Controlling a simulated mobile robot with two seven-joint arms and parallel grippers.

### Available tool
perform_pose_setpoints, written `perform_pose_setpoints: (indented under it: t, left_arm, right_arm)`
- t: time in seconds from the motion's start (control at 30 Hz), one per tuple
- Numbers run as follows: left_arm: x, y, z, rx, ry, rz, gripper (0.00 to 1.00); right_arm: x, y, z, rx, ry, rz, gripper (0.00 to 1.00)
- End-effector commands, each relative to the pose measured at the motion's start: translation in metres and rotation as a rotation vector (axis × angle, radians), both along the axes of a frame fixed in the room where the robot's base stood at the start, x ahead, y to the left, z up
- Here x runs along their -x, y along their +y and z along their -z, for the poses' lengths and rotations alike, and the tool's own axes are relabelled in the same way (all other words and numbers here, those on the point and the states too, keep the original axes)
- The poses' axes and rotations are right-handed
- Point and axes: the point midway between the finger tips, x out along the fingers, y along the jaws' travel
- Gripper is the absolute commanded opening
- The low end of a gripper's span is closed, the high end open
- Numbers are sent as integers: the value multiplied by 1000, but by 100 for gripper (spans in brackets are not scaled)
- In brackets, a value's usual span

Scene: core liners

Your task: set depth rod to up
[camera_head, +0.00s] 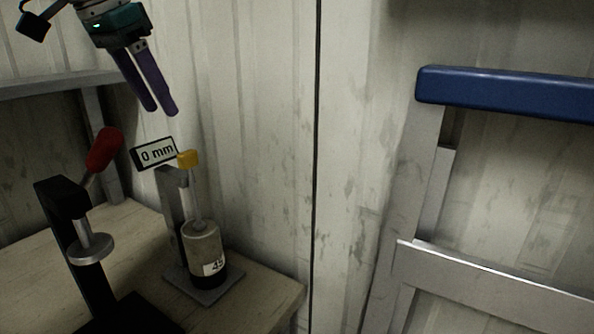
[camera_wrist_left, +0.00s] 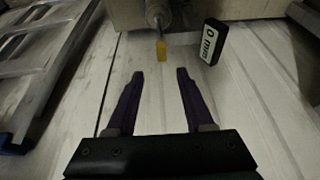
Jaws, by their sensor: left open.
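The depth rod (camera_head: 197,206) is a thin grey rod with a yellow cap (camera_head: 187,159), standing upright with its lower end at a tan cylinder labelled "45" (camera_head: 203,243). A sign reading "0 mm" (camera_head: 155,153) sits beside the cap. My left gripper (camera_head: 164,111) is open and empty, with dark purple fingers pointing down, above and slightly left of the cap, apart from it. In the left wrist view, the yellow cap (camera_wrist_left: 161,50) lies just beyond the gap between the fingertips (camera_wrist_left: 160,74), and the sign (camera_wrist_left: 212,42) is to its right. My right gripper is not in view.
A black press with a red handle (camera_head: 103,150) and a round metal foot (camera_head: 91,249) stands left of the rod's stand on the wooden bench (camera_head: 270,293). A pale panelled wall (camera_head: 255,120) rises behind. A grey frame with a blue top bar (camera_head: 505,92) stands at right.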

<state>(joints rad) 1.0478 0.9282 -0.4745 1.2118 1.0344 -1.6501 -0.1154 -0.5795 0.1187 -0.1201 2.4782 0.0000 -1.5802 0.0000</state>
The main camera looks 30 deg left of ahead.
Motion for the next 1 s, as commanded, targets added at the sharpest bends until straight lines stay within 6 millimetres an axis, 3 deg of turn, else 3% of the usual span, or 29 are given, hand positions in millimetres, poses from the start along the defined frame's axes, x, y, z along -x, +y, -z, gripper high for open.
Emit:
perform_pose_setpoints:
  t: [0.17,0.6,1.0]
  left_arm:
    - [-4,4,8,13,-5,-12,52]
    - [-33,1,78,12,-6,-13,52]
    - [-38,1,88,8,-8,-11,52]
  right_arm:
    - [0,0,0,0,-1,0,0]
    - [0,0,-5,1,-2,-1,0]
    - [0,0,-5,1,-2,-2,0]
